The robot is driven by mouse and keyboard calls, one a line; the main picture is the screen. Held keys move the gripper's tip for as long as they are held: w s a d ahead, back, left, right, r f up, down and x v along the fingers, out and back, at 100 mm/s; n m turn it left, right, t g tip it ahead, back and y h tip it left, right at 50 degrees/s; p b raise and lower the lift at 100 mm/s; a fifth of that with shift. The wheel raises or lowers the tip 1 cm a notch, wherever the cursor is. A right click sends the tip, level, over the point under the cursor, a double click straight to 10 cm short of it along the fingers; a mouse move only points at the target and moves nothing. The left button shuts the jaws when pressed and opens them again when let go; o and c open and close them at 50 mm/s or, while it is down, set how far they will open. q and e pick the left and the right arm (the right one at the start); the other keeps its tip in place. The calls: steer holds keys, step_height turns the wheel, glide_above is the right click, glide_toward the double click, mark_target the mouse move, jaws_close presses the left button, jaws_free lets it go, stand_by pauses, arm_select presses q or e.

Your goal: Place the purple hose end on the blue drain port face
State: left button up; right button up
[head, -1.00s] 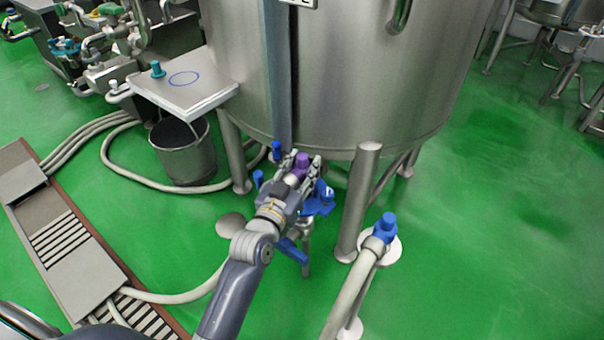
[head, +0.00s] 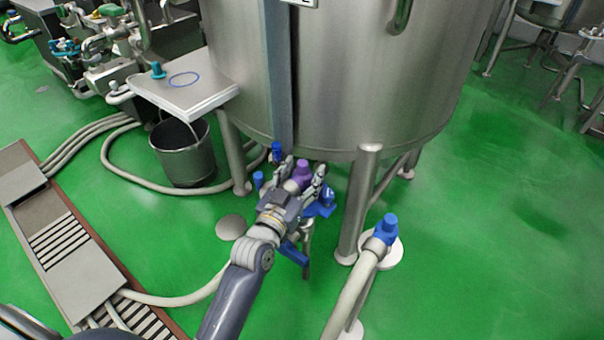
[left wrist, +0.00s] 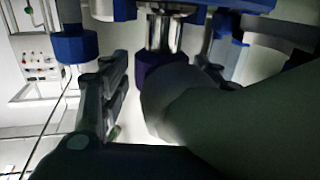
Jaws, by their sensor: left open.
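The purple hose end (head: 301,173) is under the front edge of the steel tank, among blue fittings (head: 320,207). My left gripper (head: 305,172) is open, its fingers on either side of the purple end and apart from it. In the left wrist view the purple end (left wrist: 160,72) looks dark and meets a short shiny metal stub (left wrist: 163,33) below a blue body (left wrist: 185,7). A thick grey hose (left wrist: 235,125) runs from it to the lower right. The left gripper (left wrist: 165,85) shows a gap around the purple end. The drain port face itself is hidden.
The steel tank (head: 350,80) stands on legs; one leg (head: 358,205) is just right of the gripper. A pipe with a blue cap (head: 387,227) stands further right. A bucket (head: 185,155) sits under a side shelf (head: 190,90) at left. Green floor is free at right.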

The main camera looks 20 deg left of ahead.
arm_select(q)
steer(key=shift+r, duration=0.1)
steer(key=shift+s, duration=0.2)
steer(key=s+a+p, duration=0.1)
steer(key=s, duration=0.9)
steer(key=s+d+f+m+g, duration=0.1)
steer(key=s+f+g, duration=0.3)
steer(key=f, duration=0.5)
steer(key=s+d+f+g, duration=0.1)
steer(key=s+f+g, duration=0.3)
steer(key=f, duration=0.5)
steer(key=s+a+f+g+y, duration=0.1)
steer(key=s+a+f+g, duration=0.3)
steer(key=s+f+g, duration=0.3)
steer(key=s+f, duration=0.3)
steer(key=s, duration=0.2)
steer(key=shift+s+f+y, duration=0.3)
arm_select(e)
step_height(320, 180, down, 5)
steer(key=shift+s+f, duration=0.15)
